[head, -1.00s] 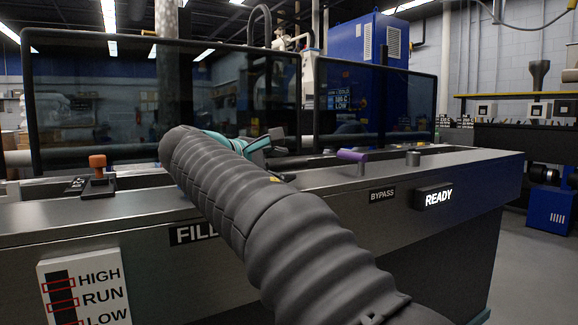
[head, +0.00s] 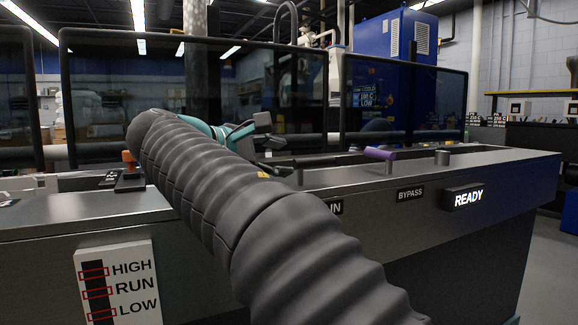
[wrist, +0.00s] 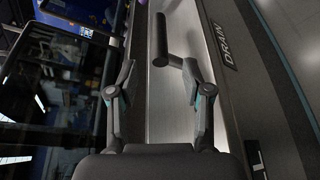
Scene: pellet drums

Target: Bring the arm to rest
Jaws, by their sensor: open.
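My ribbed dark grey arm reaches from the lower right across the front of the metal console in the head view. My gripper (head: 268,135), with teal parts, is at its far end above the console top, partly hidden by the arm. In the wrist view my gripper (wrist: 153,88) has its two fingers wide apart with nothing between the tips. A dark bar handle (wrist: 161,40) stands just beyond the fingertips, near the DRAIN label (wrist: 220,43). I see no contact with it.
The console (head: 500,172) carries an orange-topped control (head: 129,158) at left, a purple handle (head: 380,153) and a grey post (head: 442,157) at right. Dark glass guards (head: 165,95) stand behind. A level sign (head: 122,285) and a lit READY sign (head: 468,199) are on its front.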

